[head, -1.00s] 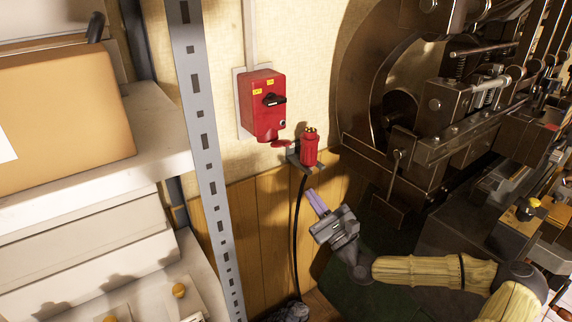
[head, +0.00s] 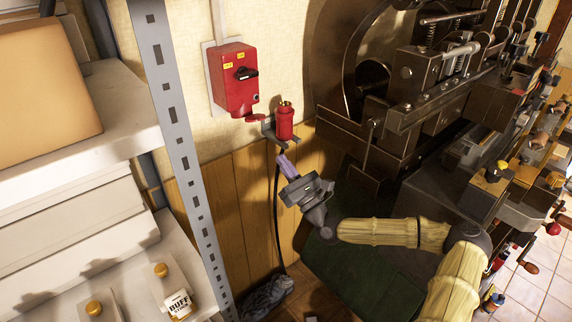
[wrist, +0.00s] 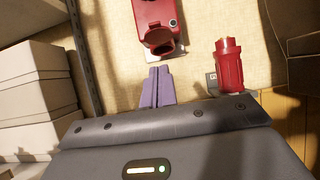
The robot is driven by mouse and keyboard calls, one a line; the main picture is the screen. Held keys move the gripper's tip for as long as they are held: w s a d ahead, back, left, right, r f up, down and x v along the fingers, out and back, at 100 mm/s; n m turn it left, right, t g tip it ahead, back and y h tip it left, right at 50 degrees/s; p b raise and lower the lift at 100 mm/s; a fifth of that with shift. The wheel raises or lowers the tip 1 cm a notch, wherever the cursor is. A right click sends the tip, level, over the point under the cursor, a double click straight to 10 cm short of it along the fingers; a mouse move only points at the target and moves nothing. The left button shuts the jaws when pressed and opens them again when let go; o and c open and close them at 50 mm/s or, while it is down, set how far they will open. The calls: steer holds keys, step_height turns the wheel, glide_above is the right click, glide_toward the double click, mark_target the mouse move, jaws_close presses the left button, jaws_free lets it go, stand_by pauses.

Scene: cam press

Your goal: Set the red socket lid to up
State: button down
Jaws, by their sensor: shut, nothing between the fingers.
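A red switch box (head: 235,80) with a black knob is mounted on the wall; it also shows in the wrist view (wrist: 153,14). Its red socket lid (head: 257,118) sticks out at the bottom of the box, below the body. In the wrist view the lid (wrist: 163,48) lies just above my fingertips, with a dark opening beside it. My gripper (head: 281,157) is shut and empty, with its purple fingers below the lid and a little to its right in the head view. The fingers (wrist: 158,72) point towards the box and appear apart from the lid.
A red plug (head: 285,123) stands in a wall bracket (head: 283,140) right of the lid, close to my fingers, its black cable hanging down. A grey shelf post (head: 180,120) is at left. The dark press (head: 345,130) fills the right. Bare wall surrounds the box.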

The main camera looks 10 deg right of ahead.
mark_target(263, 119)
steer(key=w+a+r+p, duration=0.3)
steer(key=w+r, duration=0.2)
steer(key=r, duration=0.2)
steer(key=shift+w+a, duration=0.3)
steer(key=shift+a, duration=0.1)
steer(key=shift+r, duration=0.1)
steer(key=shift+r+g+h+p, duration=0.3)
steer(key=shift+r+g+p, duration=0.1)
steer(key=shift+r+p, duration=0.55)
steer(key=shift+f, duration=0.25)
